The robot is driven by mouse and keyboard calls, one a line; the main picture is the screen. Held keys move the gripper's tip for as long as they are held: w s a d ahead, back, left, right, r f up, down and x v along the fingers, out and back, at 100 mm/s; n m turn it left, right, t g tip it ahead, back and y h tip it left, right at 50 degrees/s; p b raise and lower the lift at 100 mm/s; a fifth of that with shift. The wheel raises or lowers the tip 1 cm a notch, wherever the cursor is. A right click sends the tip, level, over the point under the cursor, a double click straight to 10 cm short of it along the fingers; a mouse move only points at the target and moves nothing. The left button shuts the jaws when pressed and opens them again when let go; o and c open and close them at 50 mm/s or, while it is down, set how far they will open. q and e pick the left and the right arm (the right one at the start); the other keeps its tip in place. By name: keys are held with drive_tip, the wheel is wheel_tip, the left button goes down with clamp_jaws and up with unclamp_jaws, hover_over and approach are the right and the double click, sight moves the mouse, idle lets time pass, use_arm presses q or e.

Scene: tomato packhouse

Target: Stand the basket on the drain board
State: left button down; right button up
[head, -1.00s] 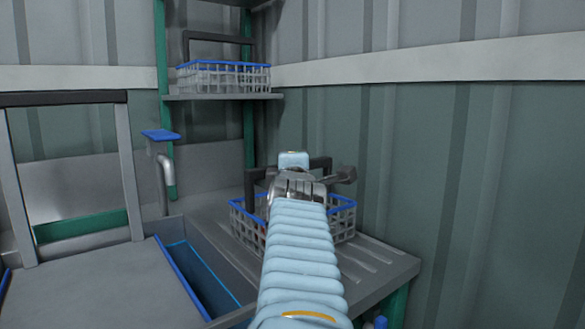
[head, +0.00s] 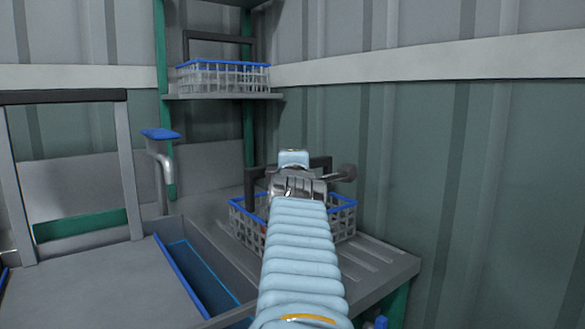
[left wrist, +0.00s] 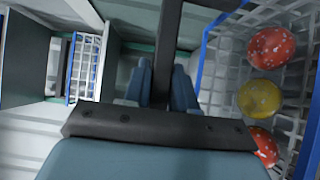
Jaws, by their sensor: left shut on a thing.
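The basket (head: 343,222) is a grey wire basket with a blue rim and a dark upright handle (head: 255,183). In the head view it is over the ribbed drain board (head: 385,262), upright and low; my arm hides its middle, and I cannot tell whether its base touches the board. My left gripper (head: 297,180) is above the basket. In the left wrist view the gripper's blue fingers (left wrist: 162,88) are shut around the dark handle bar. Red and yellow speckled tomatoes (left wrist: 259,98) lie inside the basket. My right gripper is in neither view.
A similar basket (head: 222,78) stands on a shelf (head: 225,97) behind. Left of the board is a sink basin (head: 200,280) with a blue-topped tap (head: 163,165). A corrugated wall (head: 470,190) closes off the right side. Some ribbed board is bare at the front right.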

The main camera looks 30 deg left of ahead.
use_arm(q)
drive_tip(key=shift+f+b, duration=0.6)
drive_tip(key=shift+b, duration=0.1)
idle(0.6)
drive_tip(key=c, duration=0.8)
unclamp_jaws()
drive_tip(key=shift+c, duration=0.2)
drive_tip(key=c, duration=0.3)
drive_tip(key=shift+r, duration=0.1)
wheel_tip(320, 180, up, 7)
drive_tip(key=p, duration=0.5)
